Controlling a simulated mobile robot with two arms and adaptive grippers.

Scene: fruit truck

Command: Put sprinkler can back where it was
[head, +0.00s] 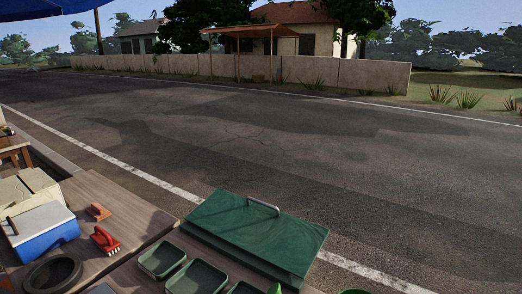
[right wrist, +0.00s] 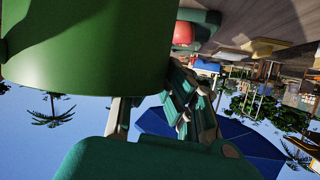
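A large smooth green body, which looks like the sprinkler can (right wrist: 85,45), fills the upper left of the right wrist view, very close to the camera. My right gripper (right wrist: 160,105) has its fingers spread to either side below the can's edge. The fingertips are partly hidden behind the can, so I cannot tell whether they grip it. In the head view a small bright green piece (head: 275,288) shows at the bottom edge; it may be part of the can. My left gripper is not in view.
A green lidded box (head: 255,235) with a metal handle sits on the wooden counter. The road lies beyond.

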